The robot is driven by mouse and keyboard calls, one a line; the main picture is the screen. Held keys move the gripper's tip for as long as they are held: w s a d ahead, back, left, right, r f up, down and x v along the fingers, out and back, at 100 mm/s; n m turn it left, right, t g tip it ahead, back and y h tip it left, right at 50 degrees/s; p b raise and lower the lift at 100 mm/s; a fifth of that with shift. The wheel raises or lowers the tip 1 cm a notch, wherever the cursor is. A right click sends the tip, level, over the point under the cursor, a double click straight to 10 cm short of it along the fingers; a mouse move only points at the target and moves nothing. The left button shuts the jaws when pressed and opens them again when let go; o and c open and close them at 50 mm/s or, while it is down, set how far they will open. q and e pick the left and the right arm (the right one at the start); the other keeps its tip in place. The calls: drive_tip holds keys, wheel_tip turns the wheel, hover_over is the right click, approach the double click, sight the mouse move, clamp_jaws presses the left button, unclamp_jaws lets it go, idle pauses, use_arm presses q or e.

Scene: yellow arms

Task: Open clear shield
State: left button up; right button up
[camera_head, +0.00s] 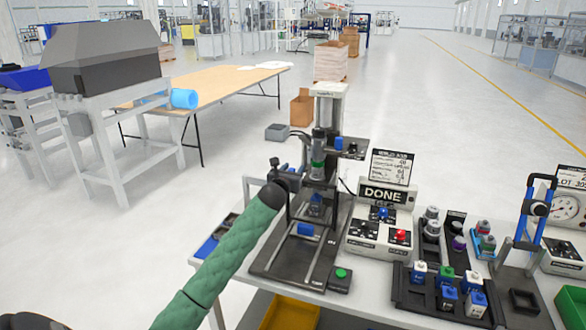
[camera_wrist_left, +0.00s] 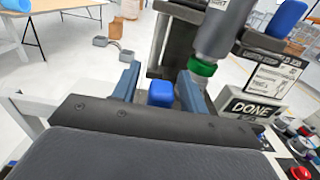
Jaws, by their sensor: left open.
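The press station (camera_head: 325,125) stands on the near table, with a grey column, a green-ringed ram and a dark base plate. I cannot clearly make out its clear shield in either view. My left gripper (camera_head: 292,176), at the end of the green-sleeved arm, is at the press's left side. In the left wrist view its two blue-grey fingers (camera_wrist_left: 159,72) are spread apart. A blue block (camera_wrist_left: 160,93) shows between them; I cannot tell whether they touch it. The green-ringed ram (camera_wrist_left: 204,68) is just right of the right finger. My right gripper is not in view.
A control box (camera_head: 380,238) with a DONE display (camera_head: 385,194) stands right of the press. Further right are a black tray (camera_head: 440,300) of small parts and a blue-framed gauge stand (camera_head: 535,215). Open floor lies left of the table.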

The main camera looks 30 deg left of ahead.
use_arm(q)
drive_tip(key=shift+w+f, duration=0.1)
drive_tip(key=shift+w, duration=0.05)
clamp_jaws()
drive_tip(key=shift+a, duration=0.1)
